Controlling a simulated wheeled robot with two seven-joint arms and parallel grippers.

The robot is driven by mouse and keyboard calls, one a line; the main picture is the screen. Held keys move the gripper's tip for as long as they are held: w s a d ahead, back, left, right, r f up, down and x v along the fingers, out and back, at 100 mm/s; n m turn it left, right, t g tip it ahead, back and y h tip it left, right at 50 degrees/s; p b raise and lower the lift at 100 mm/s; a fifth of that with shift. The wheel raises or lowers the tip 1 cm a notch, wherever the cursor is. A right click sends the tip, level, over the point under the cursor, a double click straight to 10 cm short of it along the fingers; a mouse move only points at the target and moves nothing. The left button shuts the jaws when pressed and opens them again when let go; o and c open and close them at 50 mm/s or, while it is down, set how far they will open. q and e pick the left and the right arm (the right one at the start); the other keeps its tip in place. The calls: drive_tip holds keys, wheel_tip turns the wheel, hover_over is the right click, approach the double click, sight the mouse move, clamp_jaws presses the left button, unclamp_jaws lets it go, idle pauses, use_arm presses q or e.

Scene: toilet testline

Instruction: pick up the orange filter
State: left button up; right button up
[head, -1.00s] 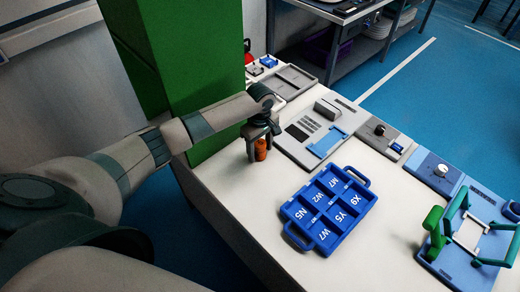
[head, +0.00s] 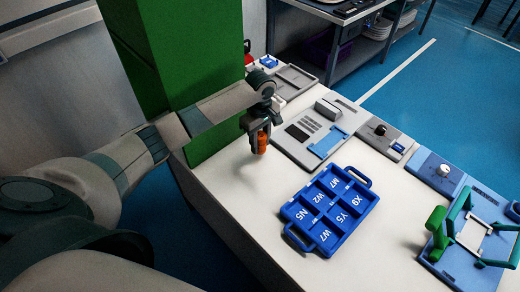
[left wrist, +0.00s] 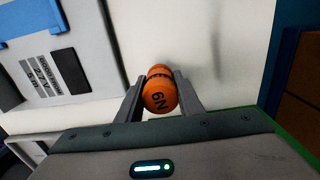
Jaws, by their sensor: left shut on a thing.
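The orange filter (head: 262,143) is a small orange cylinder with a dark band and the marking "N9" or "6N", seen in the left wrist view (left wrist: 159,94). My left gripper (head: 257,138) is shut on it, with one finger on each side, and holds it above the white table near the green column. In the left wrist view the fingers (left wrist: 157,96) touch both sides of the filter. My right gripper is not in view.
A blue compartment tray (head: 330,211) with labelled cells lies on the white table (head: 225,190). A grey device panel (head: 311,133) stands behind it. The green column (head: 195,60) is close to my left arm. A blue fixture with a green handle (head: 467,235) is at right.

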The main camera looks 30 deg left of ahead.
use_arm(q)
drive_tip(key=d+r+b, duration=0.1)
drive_tip(key=d+r, duration=0.2)
drive_tip(key=d, duration=0.2)
drive_tip(key=w+d+r+b, duration=0.1)
drive_tip(key=d+r+b, duration=0.1)
drive_tip(key=d+r, duration=0.2)
drive_tip(key=shift+d, duration=1.3)
